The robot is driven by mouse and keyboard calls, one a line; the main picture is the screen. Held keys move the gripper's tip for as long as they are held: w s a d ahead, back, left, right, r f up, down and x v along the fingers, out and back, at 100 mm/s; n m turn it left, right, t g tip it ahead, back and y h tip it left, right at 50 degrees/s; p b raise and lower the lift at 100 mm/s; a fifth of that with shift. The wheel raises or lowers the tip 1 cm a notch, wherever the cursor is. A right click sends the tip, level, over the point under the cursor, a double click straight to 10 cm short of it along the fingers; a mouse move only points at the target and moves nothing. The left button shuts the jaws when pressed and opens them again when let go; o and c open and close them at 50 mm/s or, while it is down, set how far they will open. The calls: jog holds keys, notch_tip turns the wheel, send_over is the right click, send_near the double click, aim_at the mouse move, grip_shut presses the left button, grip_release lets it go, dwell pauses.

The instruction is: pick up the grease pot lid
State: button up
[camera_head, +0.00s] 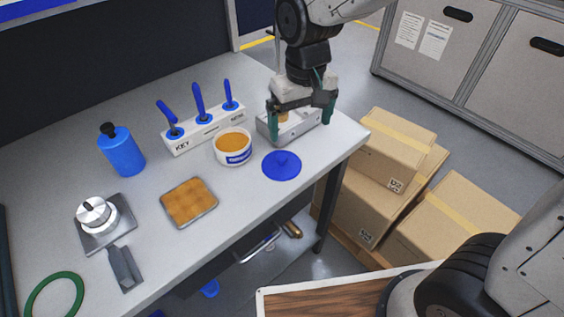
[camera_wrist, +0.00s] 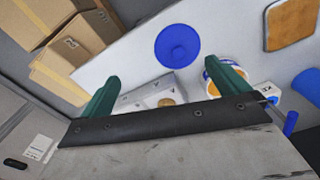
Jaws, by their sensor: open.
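The grease pot lid (camera_head: 282,166) is a blue disc with a small raised knob, lying flat on the grey workbench near its front right edge. It also shows in the wrist view (camera_wrist: 177,46), beyond the fingertips. The white grease pot (camera_head: 233,149) stands uncovered just left of the lid, with orange-brown grease inside. My gripper (camera_head: 302,115) is open, its green fingers apart, over the metal housing (camera_head: 292,128) behind the lid. In the wrist view my gripper (camera_wrist: 168,86) has nothing held between its fingers, and the lid is apart from them.
A white rack (camera_head: 205,130) with blue-handled tools stands behind the pot. A blue bottle (camera_head: 121,151), a brown square pad (camera_head: 188,201) and a metal knob device (camera_head: 98,219) are to the left. Cardboard boxes (camera_head: 397,148) stand on the floor right of the bench.

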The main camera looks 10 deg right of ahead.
send_over(281, 156)
notch_tip(281, 156, down, 4)
jog(key=shift+a+r+n, duration=0.1)
jog(key=shift+a+n, duration=0.05)
jog(key=shift+n, duration=0.15)
jog(key=shift+a+f, duration=0.1)
jog(key=shift+f, duration=0.35)
jog(key=f, duration=0.7)
jog(key=shift+d, duration=0.25)
jog(key=shift+c, duration=0.3)
jog(key=c, duration=0.7)
